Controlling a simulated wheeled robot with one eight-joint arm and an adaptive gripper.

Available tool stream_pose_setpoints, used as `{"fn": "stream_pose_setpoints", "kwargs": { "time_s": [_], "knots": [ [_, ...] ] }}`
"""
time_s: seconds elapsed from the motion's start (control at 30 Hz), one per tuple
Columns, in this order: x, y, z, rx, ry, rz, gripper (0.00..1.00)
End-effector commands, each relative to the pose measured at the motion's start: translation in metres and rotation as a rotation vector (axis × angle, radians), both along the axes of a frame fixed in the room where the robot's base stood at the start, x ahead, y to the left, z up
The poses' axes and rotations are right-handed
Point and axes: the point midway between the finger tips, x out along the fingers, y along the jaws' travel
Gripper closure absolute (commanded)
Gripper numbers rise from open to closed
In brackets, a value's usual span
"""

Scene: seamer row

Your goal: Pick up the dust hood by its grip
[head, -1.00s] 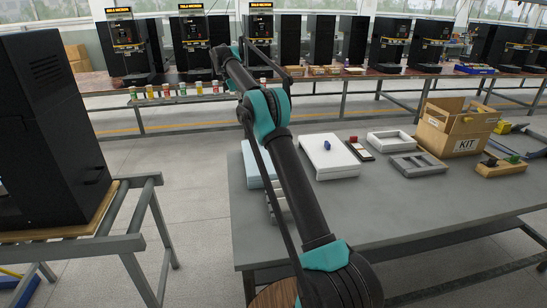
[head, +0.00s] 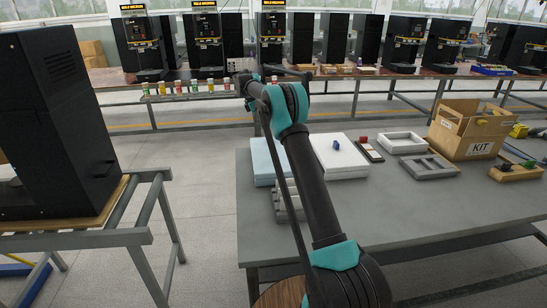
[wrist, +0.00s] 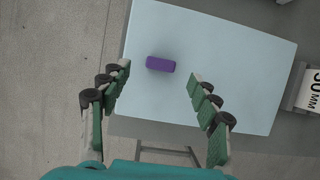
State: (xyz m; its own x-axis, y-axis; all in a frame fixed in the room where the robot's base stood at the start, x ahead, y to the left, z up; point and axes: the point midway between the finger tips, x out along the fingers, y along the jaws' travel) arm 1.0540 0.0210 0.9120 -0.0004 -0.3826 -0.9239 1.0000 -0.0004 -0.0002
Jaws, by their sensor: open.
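A pale blue, flat-topped box, which I take to be the dust hood (head: 261,158), stands at the left end of the grey table in the head view. The wrist view shows its pale blue top (wrist: 225,60) from above, with a small purple block-like grip (wrist: 160,64) on it. My gripper (wrist: 160,75) is open and empty above the top. Its fingertips lie on either side of the grip in the picture; the height gap is unclear. In the head view my arm hides the grip and my gripper.
A white box with a blue knob (head: 349,163) stands right of the hood. A block marked 50 MM (wrist: 308,89) sits close beside the hood. Grey frames (head: 431,168) and a KIT carton (head: 466,140) lie farther right. The table's front is clear.

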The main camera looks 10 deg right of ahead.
Motion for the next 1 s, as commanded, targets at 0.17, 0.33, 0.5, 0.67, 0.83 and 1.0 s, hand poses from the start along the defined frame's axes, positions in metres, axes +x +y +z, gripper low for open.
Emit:
{"fn": "stream_pose_setpoints", "kwargs": {
  "time_s": [0.17,0.33,0.5,0.67,0.83,1.0],
  "knots": [
    [0.0,-0.004,-0.013,0.0,0.0,0.0,0.38],
    [-0.001,-0.01,-0.038,0.0,0.0,0.0,0.38],
    [-0.001,-0.016,-0.051,0.0,-0.001,0.001,0.38],
    [-0.001,-0.016,-0.052,0.0,-0.001,0.001,0.38],
    [-0.001,-0.016,-0.052,0.0,0.0,0.0,0.49],
    [-0.001,-0.016,-0.052,0.0,0.0,0.0,0.7]
  ]
}}
